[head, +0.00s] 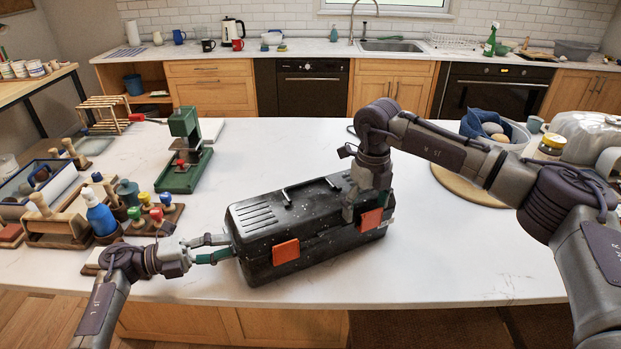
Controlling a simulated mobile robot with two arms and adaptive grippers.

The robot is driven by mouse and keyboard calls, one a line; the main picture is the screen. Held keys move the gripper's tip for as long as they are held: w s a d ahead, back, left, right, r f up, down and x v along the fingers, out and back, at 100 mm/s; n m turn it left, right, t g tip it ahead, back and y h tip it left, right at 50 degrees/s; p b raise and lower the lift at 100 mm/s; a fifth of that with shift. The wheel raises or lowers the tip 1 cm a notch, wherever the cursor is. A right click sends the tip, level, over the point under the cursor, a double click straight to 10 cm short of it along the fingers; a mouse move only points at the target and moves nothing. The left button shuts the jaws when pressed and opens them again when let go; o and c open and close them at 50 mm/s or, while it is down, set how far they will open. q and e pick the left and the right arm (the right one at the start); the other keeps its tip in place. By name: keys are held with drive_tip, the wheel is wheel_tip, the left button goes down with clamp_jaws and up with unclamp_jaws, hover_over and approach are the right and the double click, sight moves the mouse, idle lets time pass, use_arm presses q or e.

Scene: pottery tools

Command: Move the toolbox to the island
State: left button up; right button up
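The black toolbox (262,218) with orange latches lies on the white top of the island (430,255), near its front edge. It sits at an angle, its lid closed and its folding handle flat on top. My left gripper (225,247) is at the toolbox's left end, its two fingers apart and their tips at or very near the case. My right gripper (350,210) points down at the front right of the lid, beside the right orange latch. Its fingertips are partly hidden, so I cannot tell whether it grips or touches the toolbox.
A green press (184,160) stands behind and left of the toolbox. Wooden tool racks and a blue spray bottle (100,215) crowd the left. A round board with a bowl (510,135) and a jar (549,147) are at right. The front right countertop is clear.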

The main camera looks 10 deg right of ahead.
drive_tip(key=shift+d+r, duration=0.1)
drive_tip(key=shift+r, duration=0.05)
use_arm(q)
drive_tip(key=a, duration=0.7)
drive_tip(key=shift+a, duration=0.4)
use_arm(e)
wheel_tip(320, 180, up, 12)
use_arm(q)
drive_tip(key=shift+f, duration=0.1)
use_arm(e)
drive_tip(key=shift+f, duration=0.2)
